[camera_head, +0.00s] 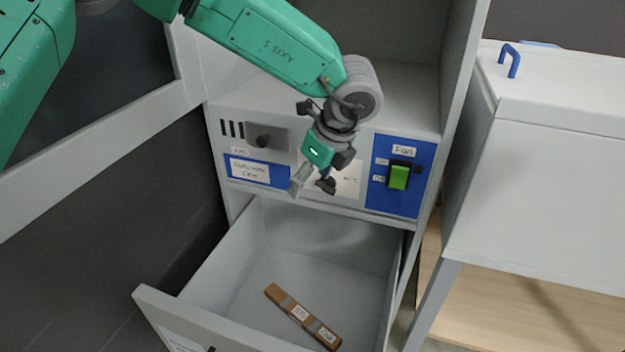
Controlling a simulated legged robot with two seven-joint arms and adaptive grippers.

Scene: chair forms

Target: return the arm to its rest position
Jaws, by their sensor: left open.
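My left arm is green and reaches in from the upper left. Its gripper (311,184) hangs in front of the cabinet's control panel, above the open drawer. Its fingers are apart and nothing shows between them. My right gripper is not in the view.
The grey drawer (215,288) is pulled out below the panel. A brown labelled bar (303,316) lies in it. A blue fan panel (400,176) with a green switch (399,177) is right of the gripper. A white box with a blue handle (510,60) stands at the right.

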